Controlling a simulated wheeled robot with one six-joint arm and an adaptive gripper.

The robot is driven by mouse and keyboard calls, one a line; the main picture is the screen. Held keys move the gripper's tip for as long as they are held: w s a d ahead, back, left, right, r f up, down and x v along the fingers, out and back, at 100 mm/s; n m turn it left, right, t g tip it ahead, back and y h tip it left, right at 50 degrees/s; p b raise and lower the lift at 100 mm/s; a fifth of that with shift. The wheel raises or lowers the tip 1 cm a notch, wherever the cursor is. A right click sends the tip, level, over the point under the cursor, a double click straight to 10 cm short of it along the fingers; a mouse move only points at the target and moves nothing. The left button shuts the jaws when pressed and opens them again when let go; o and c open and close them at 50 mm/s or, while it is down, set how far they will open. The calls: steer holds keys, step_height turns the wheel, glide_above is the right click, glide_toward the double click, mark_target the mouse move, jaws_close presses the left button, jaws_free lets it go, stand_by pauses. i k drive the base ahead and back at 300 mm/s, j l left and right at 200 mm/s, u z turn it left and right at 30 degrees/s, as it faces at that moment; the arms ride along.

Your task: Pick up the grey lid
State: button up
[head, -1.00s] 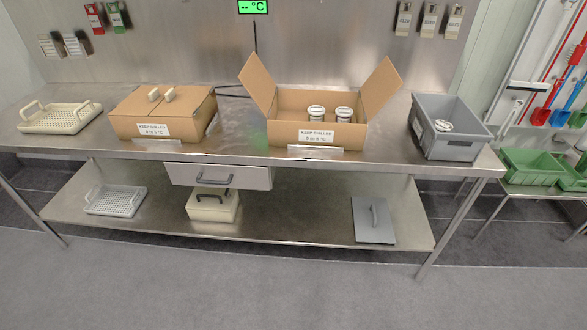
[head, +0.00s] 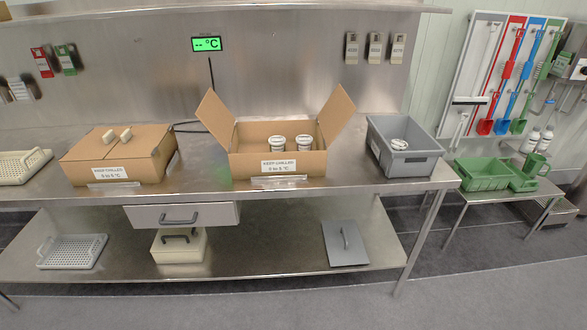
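The grey lid (head: 345,244) is a flat square panel with a bar handle on top. It lies on the lower steel shelf (head: 270,251), toward its right end, below and to the left of the grey crate. The grey crate (head: 410,168) stands open on the upper table with a white-topped jar (head: 398,145) in it. My gripper is not in view.
An open cardboard box (head: 240,166) holding two jars and a closed box (head: 110,165) stand on the table (head: 210,184). A drawer (head: 182,215), a cream box (head: 180,250) and a grey perforated tray (head: 72,252) are below. Green bins (head: 484,182) stand right. The floor in front is clear.

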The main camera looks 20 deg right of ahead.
mark_target(344, 244)
steer(key=i+l, duration=0.5)
steer(key=i, duration=0.2)
steer(key=i+l+u, duration=0.1)
steer(key=i+l, duration=0.45)
steer(key=i, duration=0.15)
steer(key=i+l, duration=0.1)
steer(key=i, duration=0.3)
steer(key=i+l, duration=0.15)
steer(key=i, duration=0.25)
